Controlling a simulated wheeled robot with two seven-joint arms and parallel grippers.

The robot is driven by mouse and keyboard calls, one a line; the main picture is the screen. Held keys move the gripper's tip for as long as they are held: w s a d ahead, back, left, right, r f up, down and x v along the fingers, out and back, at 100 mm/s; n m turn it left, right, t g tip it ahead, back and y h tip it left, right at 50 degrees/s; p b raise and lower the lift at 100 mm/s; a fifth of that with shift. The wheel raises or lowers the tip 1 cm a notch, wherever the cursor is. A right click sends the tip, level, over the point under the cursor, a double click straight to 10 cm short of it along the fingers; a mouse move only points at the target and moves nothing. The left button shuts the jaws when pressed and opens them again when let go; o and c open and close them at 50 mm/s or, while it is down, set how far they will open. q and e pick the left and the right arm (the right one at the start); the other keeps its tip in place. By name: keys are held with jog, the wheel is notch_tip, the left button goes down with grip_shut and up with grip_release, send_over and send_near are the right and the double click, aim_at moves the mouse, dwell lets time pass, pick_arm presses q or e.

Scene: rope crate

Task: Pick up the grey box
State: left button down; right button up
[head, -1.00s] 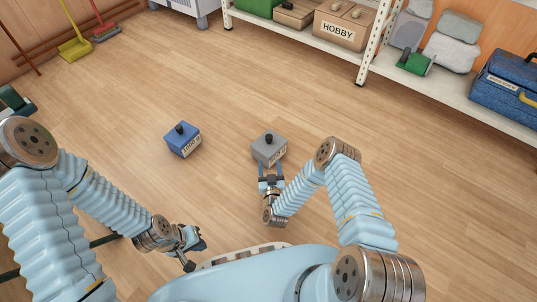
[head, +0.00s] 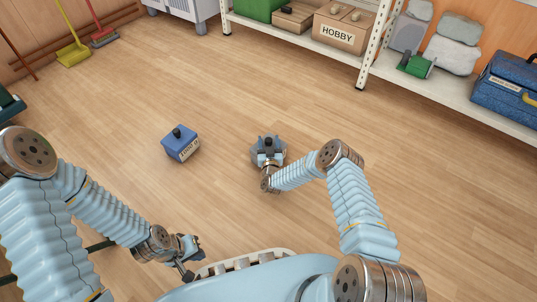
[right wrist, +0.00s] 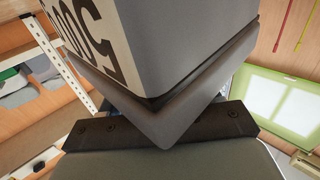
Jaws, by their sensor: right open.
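The grey box (head: 254,152) stands on the floor in the middle of the head view, with a dark knob (head: 268,142) on top. My right gripper (head: 268,140) is over the box, its open fingers on either side of the knob, and it hides much of the box. I cannot tell whether the fingers touch the knob. In the right wrist view the grey box (right wrist: 190,40) fills the upper middle, with large dark digits on its label. My left gripper (head: 192,256) is low at the left, away from the box; whether it is open is unclear.
A blue box (head: 180,145) with a dark knob and label stands on the floor left of the grey box. A white shelf (head: 350,55) with boxes and a blue case (head: 506,85) runs along the back right. Brooms (head: 74,48) lean at the back left. The floor between is clear.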

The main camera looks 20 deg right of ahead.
grip_shut()
dwell(0.3)
jog(key=shift+r+p, duration=0.3)
jog(key=shift+r, duration=0.3)
notch_tip(320, 180, up, 3)
jog(key=shift+f+p, duration=0.15)
jog(key=shift+p, duration=0.45)
jog(key=s+d+r+p, duration=0.4)
jog(key=s+r, duration=0.5)
jog(key=s, duration=0.4)
jog(key=shift+d, duration=0.65)
